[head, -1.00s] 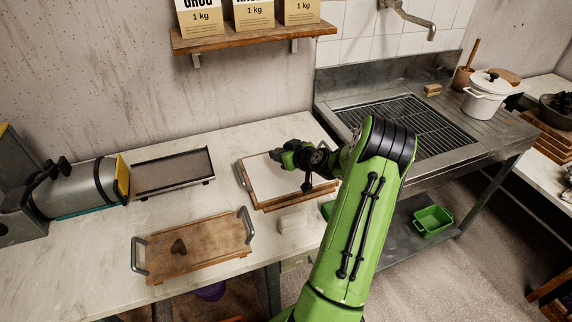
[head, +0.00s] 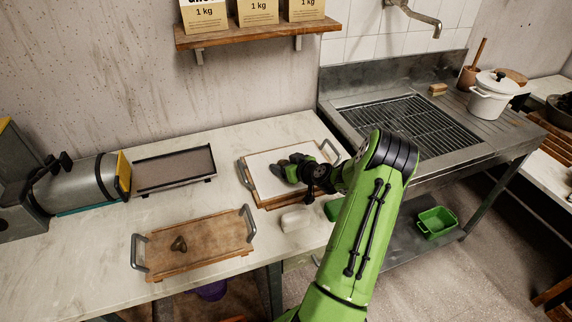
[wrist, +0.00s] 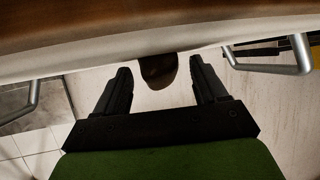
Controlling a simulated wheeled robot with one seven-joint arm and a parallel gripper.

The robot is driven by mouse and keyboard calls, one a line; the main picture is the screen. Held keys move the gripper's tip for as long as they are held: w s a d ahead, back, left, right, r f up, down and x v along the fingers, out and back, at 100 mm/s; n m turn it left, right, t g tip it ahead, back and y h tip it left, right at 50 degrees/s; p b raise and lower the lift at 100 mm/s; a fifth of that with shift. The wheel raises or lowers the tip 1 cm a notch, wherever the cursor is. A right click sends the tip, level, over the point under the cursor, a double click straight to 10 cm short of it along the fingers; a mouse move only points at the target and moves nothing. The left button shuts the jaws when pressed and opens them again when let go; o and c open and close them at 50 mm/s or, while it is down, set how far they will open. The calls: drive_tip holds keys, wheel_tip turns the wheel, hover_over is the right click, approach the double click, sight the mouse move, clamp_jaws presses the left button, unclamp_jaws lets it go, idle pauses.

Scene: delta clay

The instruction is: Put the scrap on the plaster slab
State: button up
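The plaster slab (head: 263,184) is a pale rectangle in a wooden tray with metal handles, on the counter left of the sink. My gripper (head: 287,164) is low over it. In the wrist view my gripper (wrist: 159,68) is open, its dark fingers spread. A brown lump (wrist: 158,71), apparently the scrap, shows between the fingertips, with a gap on each side. It appears to meet the pale slab edge; exact contact cannot be told. In the head view my gripper partly hides that spot. Another small dark brown lump (head: 179,244) lies on a wooden board.
The wooden board (head: 215,245) with metal handles is at the front left. A small white block (head: 295,219) sits in front of the slab. A shallow dark tray (head: 174,168) and a metal cylinder machine (head: 78,183) are to the left. The sink grid (head: 408,125) is to the right.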

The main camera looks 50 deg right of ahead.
drive_tip(key=shift+r+p, duration=0.25)
drive_tip(key=shift+p, duration=0.05)
drive_tip(key=v, duration=1.2)
drive_tip(key=w+a+r+n+g+y, duration=0.2)
drive_tip(key=a+r+n+g, duration=0.15)
drive_tip(key=a, duration=0.85)
drive_tip(key=w+a+r+n+g+y, duration=0.25)
drive_tip(key=a+r, duration=0.25)
drive_tip(key=a, duration=0.7)
drive_tip(key=s+a+r+m, duration=0.1)
drive_tip(key=s+a+r, duration=0.2)
drive_tip(key=s+a, duration=0.3)
drive_tip(key=s+a+r+m+h, duration=0.1)
drive_tip(key=s+a+r+m, duration=0.1)
drive_tip(key=s+a, duration=0.4)
drive_tip(key=s+r, duration=0.1)
drive_tip(key=s, duration=0.3)
drive_tip(key=shift+s+a+r+g, duration=0.2)
drive_tip(key=shift+s+r+g, duration=0.05)
drive_tip(key=shift+s+g, duration=0.15)
drive_tip(key=shift+r+h+p, duration=0.1)
drive_tip(key=shift+h+p, duration=0.15)
drive_tip(key=shift+p, duration=0.05)
